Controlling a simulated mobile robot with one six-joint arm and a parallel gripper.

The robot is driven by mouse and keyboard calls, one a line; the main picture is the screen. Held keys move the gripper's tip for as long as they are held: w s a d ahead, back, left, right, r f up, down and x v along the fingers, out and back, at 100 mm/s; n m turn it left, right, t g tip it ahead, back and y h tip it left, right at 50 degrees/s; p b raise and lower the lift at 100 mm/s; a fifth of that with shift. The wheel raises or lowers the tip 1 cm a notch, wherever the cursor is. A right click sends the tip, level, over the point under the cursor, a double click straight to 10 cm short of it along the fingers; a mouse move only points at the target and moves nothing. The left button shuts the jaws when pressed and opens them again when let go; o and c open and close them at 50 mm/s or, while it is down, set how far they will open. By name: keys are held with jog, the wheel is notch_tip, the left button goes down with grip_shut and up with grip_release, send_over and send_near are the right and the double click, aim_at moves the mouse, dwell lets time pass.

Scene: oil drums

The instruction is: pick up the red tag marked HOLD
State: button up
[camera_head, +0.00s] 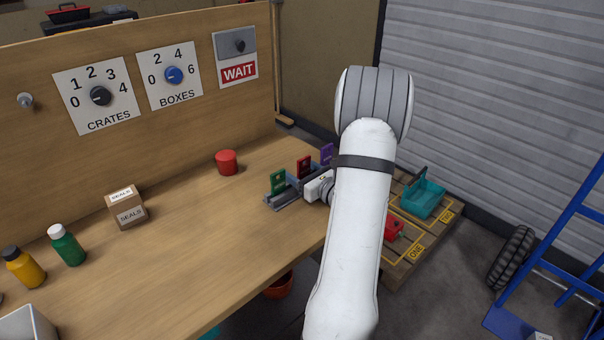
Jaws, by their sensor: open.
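A red tag (304,167) stands upright in a grey rack (284,198) near the workbench's right end. Its lettering is too small to read here. A green tag (278,183) stands to its left and a purple tag (327,154) to its right. My gripper (316,187) is open, just in front of the rack, below and slightly right of the red tag. My white arm covers much of it, and its fingertips are hard to make out. I cannot tell whether it touches the rack.
A red cylinder (227,162), a box marked SEALS (130,214), a green bottle (67,246) and a yellow bottle (24,267) stand on the workbench (200,250). The upright panel (205,110) behind holds dials and a WAIT sign. A pallet with a teal crate (422,198) is at right.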

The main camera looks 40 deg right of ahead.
jog(key=c, duration=1)
